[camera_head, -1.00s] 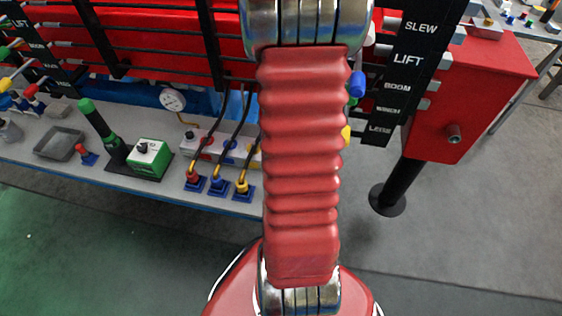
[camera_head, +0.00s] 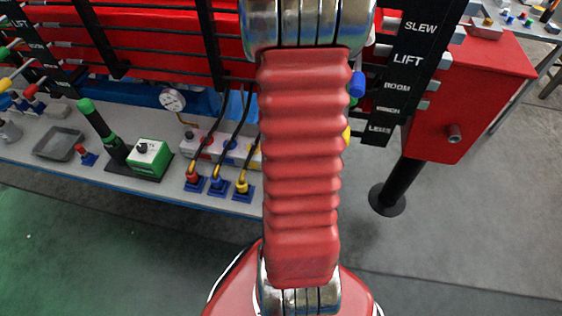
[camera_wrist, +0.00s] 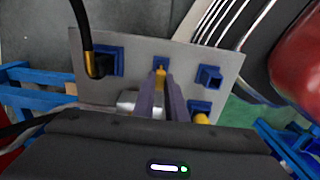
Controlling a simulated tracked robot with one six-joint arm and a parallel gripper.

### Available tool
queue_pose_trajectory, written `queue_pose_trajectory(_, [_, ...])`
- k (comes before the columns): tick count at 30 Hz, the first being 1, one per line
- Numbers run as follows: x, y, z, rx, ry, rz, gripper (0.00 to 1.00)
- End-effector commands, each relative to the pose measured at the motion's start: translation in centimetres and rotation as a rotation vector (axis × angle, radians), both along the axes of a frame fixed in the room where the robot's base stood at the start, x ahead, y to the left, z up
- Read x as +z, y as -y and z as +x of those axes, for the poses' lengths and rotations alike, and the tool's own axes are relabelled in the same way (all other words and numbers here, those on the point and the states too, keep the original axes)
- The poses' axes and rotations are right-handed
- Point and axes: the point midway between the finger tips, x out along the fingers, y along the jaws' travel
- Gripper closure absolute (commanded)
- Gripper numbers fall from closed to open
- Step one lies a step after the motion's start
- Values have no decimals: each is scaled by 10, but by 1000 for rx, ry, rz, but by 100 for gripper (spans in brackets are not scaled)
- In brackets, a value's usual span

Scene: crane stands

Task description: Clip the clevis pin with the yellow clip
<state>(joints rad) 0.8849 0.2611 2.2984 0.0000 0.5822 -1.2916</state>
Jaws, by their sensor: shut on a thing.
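In the wrist view, the two grey-purple fingers of my gripper (camera_wrist: 159,82) reach down close together over a light grey panel (camera_wrist: 135,50). A small yellow piece (camera_wrist: 160,71), apparently the yellow clip, shows between the fingertips, in front of a blue block. My gripper is shut on it. A silvery rounded part (camera_wrist: 128,98) lies just left of the fingers and is partly covered; I cannot tell whether it is the clevis pin. In the head view my red arm hides the gripper and the clip.
In the wrist view, a blue holder with a cable (camera_wrist: 108,62) is left of the fingers. An empty-looking blue socket (camera_wrist: 208,77) and another yellow part (camera_wrist: 202,119) are right. The head view shows a red box (camera_head: 470,95) at right and a bench (camera_head: 215,195) at left.

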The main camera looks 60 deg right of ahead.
Motion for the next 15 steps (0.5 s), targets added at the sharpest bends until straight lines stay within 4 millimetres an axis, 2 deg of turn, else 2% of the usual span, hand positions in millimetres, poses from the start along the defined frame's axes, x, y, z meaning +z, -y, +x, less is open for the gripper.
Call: queue_pose_trajectory(15, [19, 0, 0, 1, 0, -1, 100])
